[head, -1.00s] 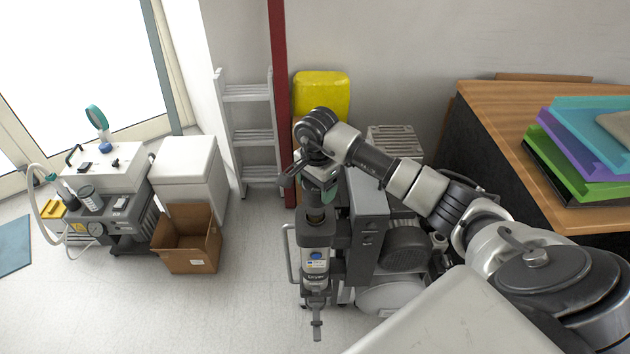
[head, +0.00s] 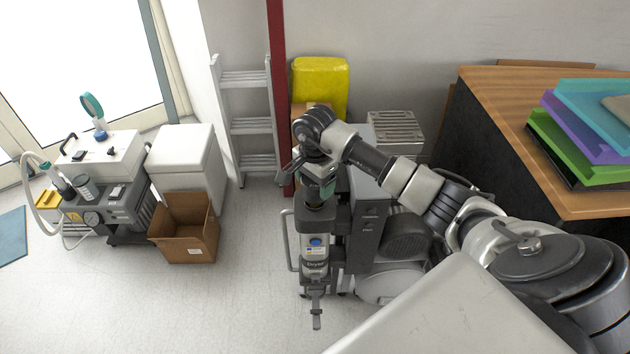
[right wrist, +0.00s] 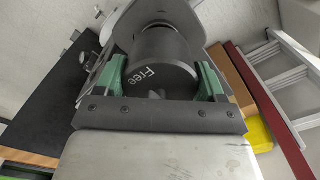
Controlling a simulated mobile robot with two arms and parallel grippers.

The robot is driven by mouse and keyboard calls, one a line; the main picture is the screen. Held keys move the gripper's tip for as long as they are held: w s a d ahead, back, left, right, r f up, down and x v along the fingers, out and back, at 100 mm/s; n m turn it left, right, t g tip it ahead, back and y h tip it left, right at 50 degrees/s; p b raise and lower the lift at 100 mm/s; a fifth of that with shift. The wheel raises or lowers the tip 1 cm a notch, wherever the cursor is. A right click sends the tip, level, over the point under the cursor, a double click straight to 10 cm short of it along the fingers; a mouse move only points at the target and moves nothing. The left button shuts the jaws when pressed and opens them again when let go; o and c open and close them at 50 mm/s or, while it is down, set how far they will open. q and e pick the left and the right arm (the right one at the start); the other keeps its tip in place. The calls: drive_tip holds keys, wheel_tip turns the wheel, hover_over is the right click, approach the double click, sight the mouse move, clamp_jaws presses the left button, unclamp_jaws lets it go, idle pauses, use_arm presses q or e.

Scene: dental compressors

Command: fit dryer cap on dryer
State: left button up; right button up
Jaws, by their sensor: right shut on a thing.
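The dryer (head: 316,262) is an upright grey and dark cylinder with a blue-marked label, on the left side of the compressor unit. My right gripper (head: 319,190) is directly above the dryer's top. In the right wrist view, its green-padded fingers (right wrist: 166,82) are shut on the dryer cap (right wrist: 165,68), a dark round cap marked "Free". In the head view the cap is mostly hidden by the gripper and blends with the dryer's dark top. I cannot tell whether the cap touches or sits on the dryer. My left gripper is not in view.
The grey compressor housing (head: 368,215) stands just right of the dryer. A cardboard box (head: 187,240), a white bin (head: 183,160) and another unit (head: 105,200) are at left. A ladder (head: 247,125) leans behind. A wooden desk (head: 500,110) with trays is at right. Floor left of the dryer is clear.

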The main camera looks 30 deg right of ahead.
drive_tip(key=shift+f, duration=0.2)
drive_tip(key=shift+f+b, duration=1.55)
drive_tip(key=shift+f, duration=0.05)
drive_tip(key=o, duration=1.1)
drive_tip(key=shift+c, duration=0.2)
wheel_tip(320, 180, up, 11)
drive_tip(key=shift+f, duration=0.1)
